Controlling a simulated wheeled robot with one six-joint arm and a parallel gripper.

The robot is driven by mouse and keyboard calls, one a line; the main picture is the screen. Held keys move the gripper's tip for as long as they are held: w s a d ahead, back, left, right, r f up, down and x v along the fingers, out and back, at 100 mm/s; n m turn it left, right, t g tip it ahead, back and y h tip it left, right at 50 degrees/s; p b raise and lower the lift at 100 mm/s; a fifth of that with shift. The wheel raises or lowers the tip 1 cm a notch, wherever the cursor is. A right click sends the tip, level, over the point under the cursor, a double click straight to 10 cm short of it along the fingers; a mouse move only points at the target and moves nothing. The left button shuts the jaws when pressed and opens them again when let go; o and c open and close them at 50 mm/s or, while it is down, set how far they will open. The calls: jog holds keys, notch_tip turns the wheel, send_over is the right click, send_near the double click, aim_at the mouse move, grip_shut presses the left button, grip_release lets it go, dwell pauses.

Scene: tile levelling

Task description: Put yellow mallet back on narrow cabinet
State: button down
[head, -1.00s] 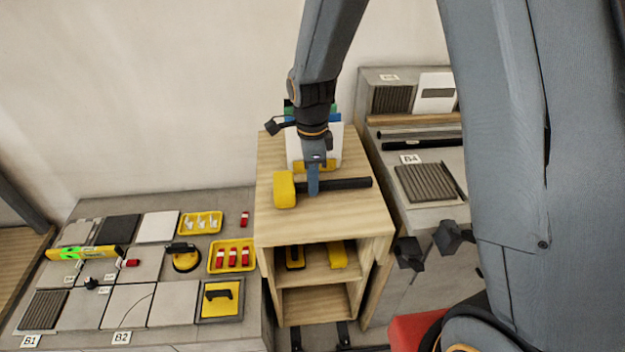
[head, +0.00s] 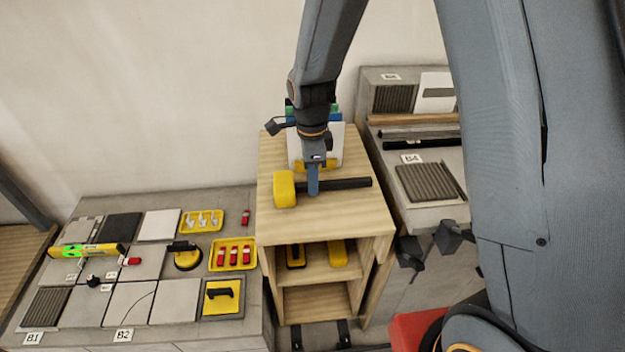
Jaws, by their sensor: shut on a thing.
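The yellow mallet (head: 285,189) has a yellow head at the left and a black handle pointing right. It is at the top of the narrow wooden cabinet (head: 350,218), over the middle of its top face. My gripper (head: 313,188) reaches down from above and is shut on the handle close to the head. The mallet lies level. I cannot tell whether it touches the cabinet top or hangs just above it. One finger hides a short piece of the handle.
Behind the mallet a white board (head: 335,140) and a yellow item stand on the cabinet. Its shelf holds yellow tools (head: 338,254). Left, a low bench carries tiles, a yellow level (head: 86,251) and yellow trays (head: 232,254). Right, a grey bench holds a ribbed tile (head: 426,182).

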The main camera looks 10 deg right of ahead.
jog(key=c, duration=1.6)
grip_release()
jog(key=shift+o, duration=0.2)
jog(key=shift+r+b, duration=0.85)
jog(key=shift+r, duration=3.05)
jog(key=s+d+n+t, duration=0.1)
jog(key=s+d+n, duration=1.2)
jog(key=n, duration=0.5)
jog(key=shift+s, duration=0.55)
